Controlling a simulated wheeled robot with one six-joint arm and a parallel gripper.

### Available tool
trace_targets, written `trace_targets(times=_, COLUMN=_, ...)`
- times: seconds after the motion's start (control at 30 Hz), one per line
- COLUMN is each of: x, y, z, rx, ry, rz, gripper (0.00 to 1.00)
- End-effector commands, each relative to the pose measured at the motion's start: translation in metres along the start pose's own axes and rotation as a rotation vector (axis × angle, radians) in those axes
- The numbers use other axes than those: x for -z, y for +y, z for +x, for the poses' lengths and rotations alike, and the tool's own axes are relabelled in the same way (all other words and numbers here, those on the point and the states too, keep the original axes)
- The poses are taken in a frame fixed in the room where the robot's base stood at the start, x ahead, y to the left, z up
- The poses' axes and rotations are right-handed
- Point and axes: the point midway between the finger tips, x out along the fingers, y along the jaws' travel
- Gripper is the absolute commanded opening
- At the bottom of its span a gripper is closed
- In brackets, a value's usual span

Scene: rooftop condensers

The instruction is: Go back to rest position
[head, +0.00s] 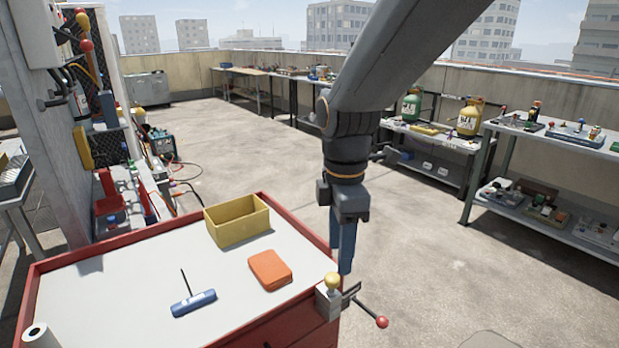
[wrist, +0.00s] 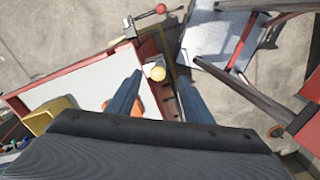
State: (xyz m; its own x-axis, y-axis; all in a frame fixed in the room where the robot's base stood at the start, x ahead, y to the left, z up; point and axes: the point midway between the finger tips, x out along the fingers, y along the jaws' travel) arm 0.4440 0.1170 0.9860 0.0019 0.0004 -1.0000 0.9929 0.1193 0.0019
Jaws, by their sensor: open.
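My gripper (head: 343,268) hangs with its fingers pointing down at the right corner of the red-rimmed cart. Its two blue-grey fingers are apart in the wrist view (wrist: 159,78), with nothing held between them. A yellow knob (head: 332,281) on a grey block is at that cart corner, close to the fingertips in the head view. A lever with a red ball end (head: 382,321) sticks out from the same block.
The cart top (head: 120,290) holds a yellow bin (head: 237,220), an orange pouch (head: 269,270) and a blue tool (head: 193,303). A wall panel with valves stands at left. Open concrete floor lies behind the cart.

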Motion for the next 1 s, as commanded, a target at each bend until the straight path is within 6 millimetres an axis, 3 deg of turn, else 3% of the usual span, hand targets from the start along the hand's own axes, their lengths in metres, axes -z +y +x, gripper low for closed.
trace_targets(times=0.4, x=-0.074, y=-0.051, z=0.053, rx=-0.012, ry=0.008, rz=1.057, gripper=0.46)
trace_targets(times=0.6, x=-0.097, y=-0.077, z=0.072, rx=-0.018, ry=0.016, rz=1.493, gripper=0.46)
trace_targets(times=0.8, x=-0.105, y=-0.087, z=0.079, rx=-0.021, ry=0.021, rz=1.680, gripper=0.46)
trace_targets(times=1.0, x=-0.106, y=-0.088, z=0.080, rx=-0.022, ry=0.022, rz=1.695, gripper=0.46)
